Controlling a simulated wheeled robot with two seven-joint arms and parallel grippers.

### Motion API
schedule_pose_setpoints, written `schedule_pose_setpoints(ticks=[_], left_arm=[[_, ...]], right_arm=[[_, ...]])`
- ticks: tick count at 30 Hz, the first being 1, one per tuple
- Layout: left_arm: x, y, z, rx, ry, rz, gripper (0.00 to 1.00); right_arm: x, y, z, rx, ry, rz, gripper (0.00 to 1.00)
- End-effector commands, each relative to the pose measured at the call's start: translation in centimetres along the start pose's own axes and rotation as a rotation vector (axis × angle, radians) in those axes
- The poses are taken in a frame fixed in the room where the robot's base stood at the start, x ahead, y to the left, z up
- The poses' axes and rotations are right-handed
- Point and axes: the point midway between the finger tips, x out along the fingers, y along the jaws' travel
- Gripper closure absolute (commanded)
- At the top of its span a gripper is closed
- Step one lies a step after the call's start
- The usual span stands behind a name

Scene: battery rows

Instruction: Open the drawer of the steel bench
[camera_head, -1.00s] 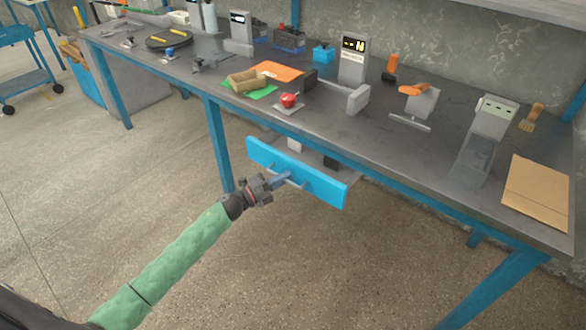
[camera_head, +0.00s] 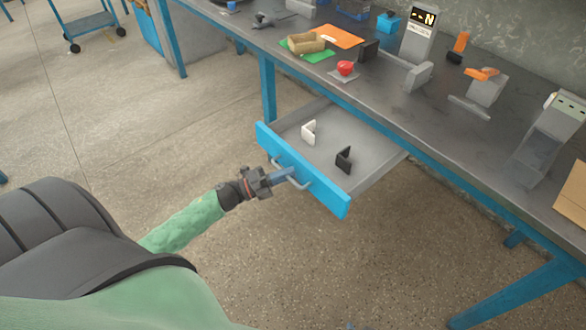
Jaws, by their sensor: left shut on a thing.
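The steel bench (camera_head: 440,105) has a grey top and blue legs. Its drawer, with a blue front (camera_head: 326,192), stands pulled out well beyond the bench edge, and its grey tray (camera_head: 330,133) shows. A white angled piece (camera_head: 309,132) and a black angled piece (camera_head: 344,159) stand inside it. My left gripper (camera_head: 283,175) is shut on the drawer's handle (camera_head: 297,184) at the front. The right gripper is not in view.
On the bench top are a red object (camera_head: 345,68) on a grey plate, a tan block (camera_head: 306,42), a grey vise-like piece (camera_head: 412,76) and a display unit (camera_head: 418,30). A blue cart (camera_head: 85,27) stands at the far left. The floor before the drawer is clear.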

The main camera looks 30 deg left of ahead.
Motion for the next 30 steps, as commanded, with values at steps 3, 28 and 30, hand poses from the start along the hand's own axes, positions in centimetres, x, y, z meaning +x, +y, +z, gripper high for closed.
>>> schedule_pose_setpoints(ticks=[3,28,30], left_arm=[[-0.3,0.0,-0.2,-0.001,0.000,0.001,1.00],[-1.2,0.1,-0.2,-0.001,-0.001,0.002,0.81],[-2.0,0.1,-0.1,-0.001,-0.002,0.003,0.81]], right_arm=[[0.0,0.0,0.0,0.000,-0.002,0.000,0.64],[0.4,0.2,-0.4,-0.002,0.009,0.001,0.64],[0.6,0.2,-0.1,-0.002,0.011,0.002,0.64]])
